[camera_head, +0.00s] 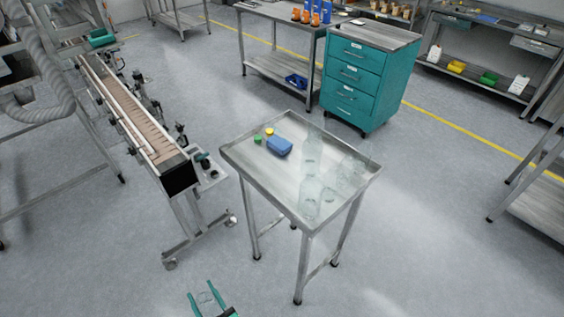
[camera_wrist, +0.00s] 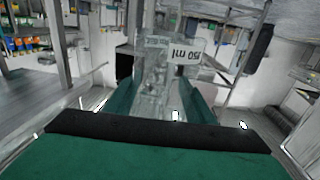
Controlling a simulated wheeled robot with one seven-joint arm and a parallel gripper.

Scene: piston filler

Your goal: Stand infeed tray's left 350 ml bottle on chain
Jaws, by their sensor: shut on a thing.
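My gripper (camera_head: 207,297) is at the bottom of the head view, low in front of the steel table and apart from it. It is shut on a clear bottle (camera_wrist: 152,90), which shows between the teal fingers in the wrist view. An upside-down "50 ml" label (camera_wrist: 182,52) shows beside the bottle's far end; its first character is hidden. The conveyor chain (camera_head: 128,108) is a long brown belt at the left, with no bottle visible on it. Several clear bottles (camera_head: 312,148) are on the right part of the rimmed steel table (camera_head: 262,183); their transparency makes their outlines hard to tell.
A blue object (camera_head: 279,147), a green cap (camera_head: 257,139) and a yellow cap (camera_head: 269,131) lie on the steel table. Dark fittings (camera_head: 155,103) line the conveyor's right side. A teal drawer cabinet (camera_head: 362,75) stands behind. The floor between conveyor and table is narrow; front right is clear.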

